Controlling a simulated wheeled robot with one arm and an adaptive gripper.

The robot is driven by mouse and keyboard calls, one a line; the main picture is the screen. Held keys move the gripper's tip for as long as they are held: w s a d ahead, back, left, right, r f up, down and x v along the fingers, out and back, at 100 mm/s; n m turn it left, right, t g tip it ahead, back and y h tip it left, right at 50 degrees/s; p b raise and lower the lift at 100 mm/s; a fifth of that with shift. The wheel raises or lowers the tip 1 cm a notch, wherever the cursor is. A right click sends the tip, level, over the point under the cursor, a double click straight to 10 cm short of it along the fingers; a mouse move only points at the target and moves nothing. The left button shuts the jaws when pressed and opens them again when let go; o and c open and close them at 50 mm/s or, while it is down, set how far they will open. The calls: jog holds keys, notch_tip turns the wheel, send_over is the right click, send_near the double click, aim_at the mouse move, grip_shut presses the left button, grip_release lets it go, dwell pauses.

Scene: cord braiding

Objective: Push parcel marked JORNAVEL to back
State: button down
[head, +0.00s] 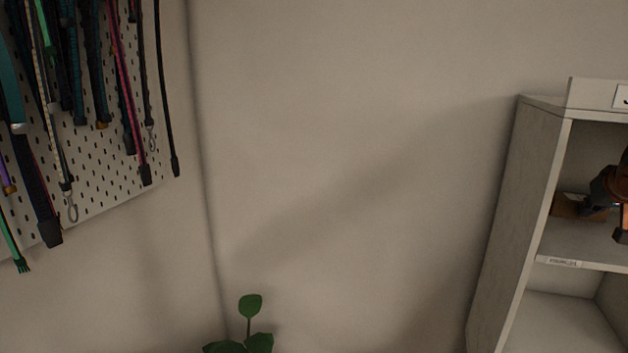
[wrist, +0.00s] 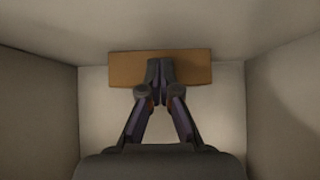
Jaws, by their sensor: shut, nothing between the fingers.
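A plain brown box-shaped parcel (wrist: 197,68) lies crosswise deep inside a pale shelf compartment in the wrist view. I see no readable name on it. In the head view part of the brown parcel (head: 566,206) shows in the upper compartment of the shelf unit (head: 535,180) at the right. My gripper (wrist: 160,72) is shut, its fingertips together in front of the middle of the parcel. Whether they touch it I cannot tell. In the head view my gripper (head: 598,206) reaches into the same compartment and is cut off by the right edge.
The compartment's side walls (wrist: 35,110) flank my gripper with room on both sides. A lower compartment (head: 555,325) looks empty where it shows. A small label (head: 564,262) sits on the shelf edge. A pegboard (head: 105,170) with hanging cords and a green plant (head: 250,305) stand left.

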jog(key=shift+w+d+p, duration=0.25)
jog(key=shift+w+p, duration=0.35)
jog(key=shift+w, duration=0.05)
jog(key=shift+r, duration=0.1)
dwell(0.4)
